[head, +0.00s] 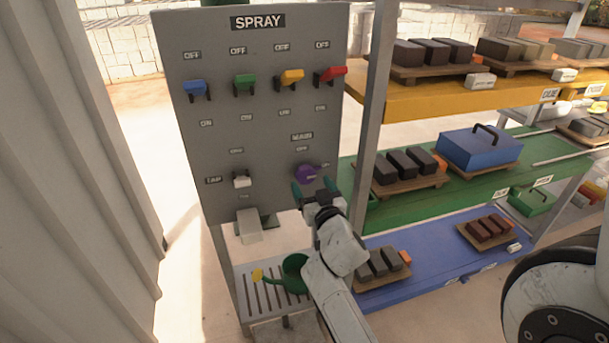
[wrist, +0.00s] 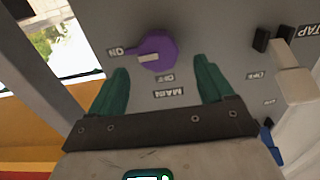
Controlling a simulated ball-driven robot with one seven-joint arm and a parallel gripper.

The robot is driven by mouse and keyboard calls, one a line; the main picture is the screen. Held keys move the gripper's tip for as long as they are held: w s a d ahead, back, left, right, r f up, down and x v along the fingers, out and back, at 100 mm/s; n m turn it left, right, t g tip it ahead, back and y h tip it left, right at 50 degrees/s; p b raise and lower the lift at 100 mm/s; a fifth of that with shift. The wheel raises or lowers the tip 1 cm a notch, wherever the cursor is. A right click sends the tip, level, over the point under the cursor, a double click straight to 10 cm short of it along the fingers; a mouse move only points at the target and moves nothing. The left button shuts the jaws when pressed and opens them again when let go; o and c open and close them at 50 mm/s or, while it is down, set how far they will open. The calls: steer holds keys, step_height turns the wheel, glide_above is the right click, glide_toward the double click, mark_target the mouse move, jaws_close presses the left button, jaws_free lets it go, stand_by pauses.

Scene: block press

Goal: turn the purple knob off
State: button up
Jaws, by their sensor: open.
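The purple knob (head: 306,172) sits on the right part of the grey spray panel (head: 215,130), under the MAIN label. It also shows in the wrist view (wrist: 160,46), where its pale pointer mark lies toward the ON label (wrist: 116,51). The OFF label (wrist: 167,78) is beside the knob on the MAIN side. My gripper (head: 315,189) has green fingers. It is open and empty, in front of the panel near the knob. In the wrist view the fingers stand on either side below the knob, which is not between them.
Blue (head: 196,90), green (head: 245,82), yellow (head: 291,77) and red (head: 330,74) levers are higher on the panel. A white tap lever (head: 242,181) is left of the knob. A green watering can (head: 293,273) stands below. Shelves with blocks (head: 400,97) are at right.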

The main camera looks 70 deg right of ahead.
mark_target(307, 176)
steer(key=shift+x, duration=2.5)
steer(key=shift+c, duration=0.4)
steer(key=c, duration=0.9)
steer(key=shift+c, duration=0.2)
